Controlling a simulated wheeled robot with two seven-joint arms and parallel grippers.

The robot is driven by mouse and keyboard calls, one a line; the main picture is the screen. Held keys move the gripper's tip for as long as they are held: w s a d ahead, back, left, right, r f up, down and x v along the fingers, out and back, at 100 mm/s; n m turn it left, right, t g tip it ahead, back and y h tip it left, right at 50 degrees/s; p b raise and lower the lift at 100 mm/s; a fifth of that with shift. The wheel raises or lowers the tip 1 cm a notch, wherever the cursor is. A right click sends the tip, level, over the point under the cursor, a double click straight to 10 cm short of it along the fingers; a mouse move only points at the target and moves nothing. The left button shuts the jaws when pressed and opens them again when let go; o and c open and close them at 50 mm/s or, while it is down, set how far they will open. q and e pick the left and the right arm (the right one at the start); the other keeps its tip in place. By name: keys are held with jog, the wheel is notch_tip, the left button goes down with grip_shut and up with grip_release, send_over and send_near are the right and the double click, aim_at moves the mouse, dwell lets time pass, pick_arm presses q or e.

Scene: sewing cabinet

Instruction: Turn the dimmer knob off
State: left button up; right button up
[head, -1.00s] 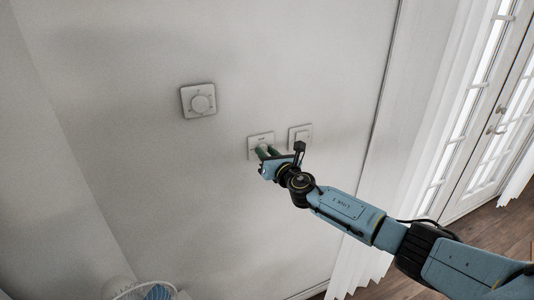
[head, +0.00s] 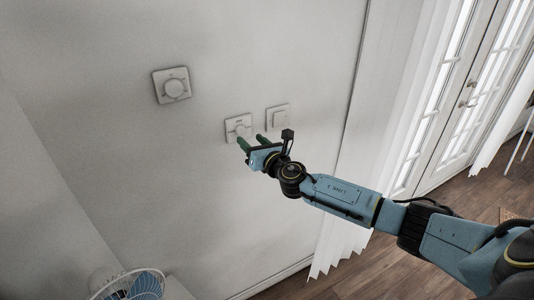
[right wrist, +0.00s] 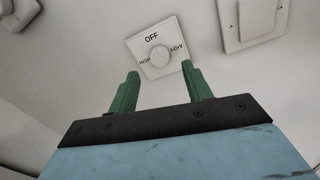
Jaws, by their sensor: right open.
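The dimmer knob (head: 238,129) is on a small white square plate on the wall. In the right wrist view the round knob (right wrist: 159,57) sits at the centre of its plate (right wrist: 146,43), with "OFF" printed above it and other labels at its left and right. My right gripper (head: 254,142) is in front of and slightly below the plate. In the right wrist view my right gripper (right wrist: 163,78) is open and empty, its two green fingers apart, and the knob shows beyond and between the tips. My left gripper is not in view.
A larger plate with a round dial (head: 173,86) is up and left on the wall. A rocker switch plate (head: 278,118) is just right of the dimmer. A fan (head: 135,285) stands at lower left. Curtains (head: 347,205) and glass doors (head: 445,110) are at right.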

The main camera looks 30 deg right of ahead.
jog(key=s, duration=0.9)
jog(key=s+d+f+m+g+h+b, duration=0.1)
jog(key=d+f+m+g+b, duration=0.2)
jog(key=f, duration=0.8)
jog(key=s+d+f+m+g+h+b, duration=0.15)
jog(key=f+m, duration=0.35)
jog(key=f, duration=0.5)
jog(key=s+f+m+g+b, duration=0.2)
jog(key=s+f+m, duration=0.3)
jog(key=f, duration=0.6)
jog(key=s+f+m+g+b, duration=0.35)
jog(key=s+f, duration=0.35)
jog(key=f, duration=0.5)
jog(key=s+a+f+m+g+b, duration=0.4)
jog(key=s+f+m, duration=0.4)
jog(key=s+f, duration=1)
jog(key=s+a+f+m+g+y+b, duration=0.1)
jog(key=s+a+f+m, duration=0.2)
jog(key=s, duration=0.6)
jog(key=s+a+f+m+g+y+b, duration=0.1)
jog(key=s+a+f+m+g, duration=0.1)
jog(key=s, duration=0.7)
jog(key=a+f+m, duration=0.1)
jog(key=a+m, duration=0.1)
jog(key=a, duration=0.1)
jog(key=shift+a+f, duration=0.25)
jog(key=shift+f, duration=0.1)
jog(key=shift+s, duration=0.1)
